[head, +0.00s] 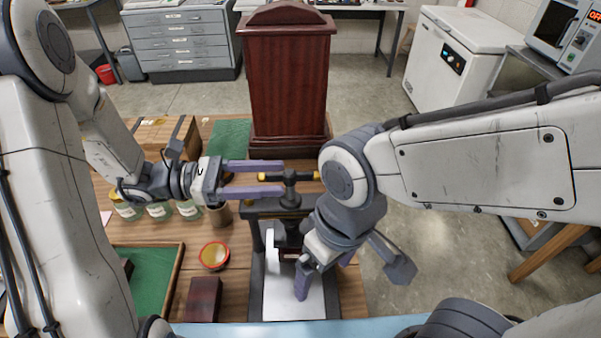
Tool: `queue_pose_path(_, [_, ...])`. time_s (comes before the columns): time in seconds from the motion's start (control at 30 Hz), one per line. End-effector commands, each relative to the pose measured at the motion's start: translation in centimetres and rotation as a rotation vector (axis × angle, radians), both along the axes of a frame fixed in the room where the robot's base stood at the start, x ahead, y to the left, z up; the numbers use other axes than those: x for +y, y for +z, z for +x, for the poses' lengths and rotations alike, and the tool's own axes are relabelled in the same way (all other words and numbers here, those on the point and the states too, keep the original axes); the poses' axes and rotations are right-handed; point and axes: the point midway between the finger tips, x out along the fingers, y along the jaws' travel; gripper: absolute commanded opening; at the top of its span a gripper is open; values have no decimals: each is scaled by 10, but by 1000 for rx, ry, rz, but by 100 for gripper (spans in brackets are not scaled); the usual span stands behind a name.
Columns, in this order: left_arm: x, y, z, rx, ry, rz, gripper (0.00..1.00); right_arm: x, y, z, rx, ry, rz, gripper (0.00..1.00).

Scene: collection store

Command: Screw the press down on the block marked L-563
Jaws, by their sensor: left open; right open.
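The press has a black frame (268,212) and a T-handle (291,178) with yellow ends on top of its screw. A dark red block (288,254) shows partly under the press, near a white plate (292,305); no marking is legible. My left gripper (284,178) is open, with one purple finger on each side of the handle's left half in the picture; I cannot tell if they touch it. My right gripper (320,275) is open and points down in front of the press, one finger near the block. Its other finger is mostly hidden.
Another dark red block (204,299) lies on the wooden table left of the press. A green-lined tray (153,279), a red-rimmed bowl (214,255) and several jars (159,210) are further left. A tall reddish-brown wooden case (287,85) stands behind the press.

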Motion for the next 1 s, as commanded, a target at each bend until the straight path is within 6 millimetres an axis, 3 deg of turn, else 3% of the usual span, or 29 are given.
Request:
queue_pose_path(0.1, [-25,1,-1,3,-7,0,59,0,6,0,0,0,0,100])
queue_pose_path(0.3, [-51,1,-1,1,-7,1,59,0,9,0,0,0,0,100])
queue_pose_path(0.7, [-59,0,0,1,-2,1,59,0,10,0,0,0,0,100])
queue_pose_path(0.87, [-59,0,0,1,-3,1,0,0,10,0,0,0,0,100])
queue_pose_path(1.0, [-59,0,0,1,-3,1,0,0,10,0,0,0,0,100])
